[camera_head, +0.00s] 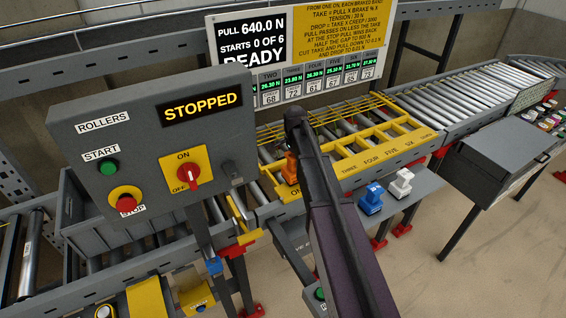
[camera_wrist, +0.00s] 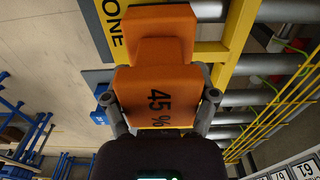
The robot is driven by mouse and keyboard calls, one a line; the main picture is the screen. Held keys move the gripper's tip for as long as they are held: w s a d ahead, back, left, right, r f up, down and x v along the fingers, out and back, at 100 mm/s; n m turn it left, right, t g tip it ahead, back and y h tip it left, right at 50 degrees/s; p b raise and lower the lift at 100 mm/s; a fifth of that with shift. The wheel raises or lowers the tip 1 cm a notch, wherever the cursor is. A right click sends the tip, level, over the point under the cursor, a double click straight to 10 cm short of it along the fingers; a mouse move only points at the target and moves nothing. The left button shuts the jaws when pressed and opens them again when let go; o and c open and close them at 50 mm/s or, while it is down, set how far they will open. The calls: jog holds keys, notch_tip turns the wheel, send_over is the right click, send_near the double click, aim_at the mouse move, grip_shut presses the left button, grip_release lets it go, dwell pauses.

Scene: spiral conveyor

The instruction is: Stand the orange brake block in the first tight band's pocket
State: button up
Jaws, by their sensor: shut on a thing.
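My gripper (camera_wrist: 161,98) is shut on the orange brake block (camera_wrist: 158,70), with one grey finger on each side of it. The block's face reads "45 %" in the wrist view. In the head view the orange block (camera_head: 290,168) shows at the left end of the yellow pocket frame (camera_head: 372,159), just above the "ONE" label. My dark arm hides part of the block and the pocket around it. In the wrist view the block's far end lies beside the "ONE" label (camera_wrist: 115,22) and a yellow bar (camera_wrist: 236,42). I cannot tell whether it rests on the rollers.
A blue block (camera_head: 371,199) and a white block (camera_head: 401,183) stand on a grey shelf right of my arm. The control box (camera_head: 150,130) reads "STOPPED" at left. Yellow wire guards (camera_head: 335,118) cover rollers behind the frame. A sign board (camera_head: 300,50) stands behind.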

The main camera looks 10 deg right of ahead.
jog(key=shift+w+a+f, duration=0.1)
jog(key=shift+w+a, duration=0.2)
jog(key=shift+w, duration=0.3)
jog(key=shift+w+a+f, duration=0.1)
jog(key=shift+w+a, duration=0.2)
jog(key=shift+w, duration=0.35)
jog(key=shift+w+a, duration=0.3)
jog(key=shift+w, duration=0.3)
jog(key=shift+w, duration=0.15)
jog(key=shift+w+a, duration=0.15)
jog(key=shift+w, duration=0.1)
jog(key=shift+w+a+f+b, duration=0.15)
jog(key=shift+w+f+b, duration=0.1)
jog(key=shift+f+b, duration=1.6)
jog(key=shift+b, duration=0.15)
jog(key=o, duration=1.2)
jog(key=shift+s, duration=0.1)
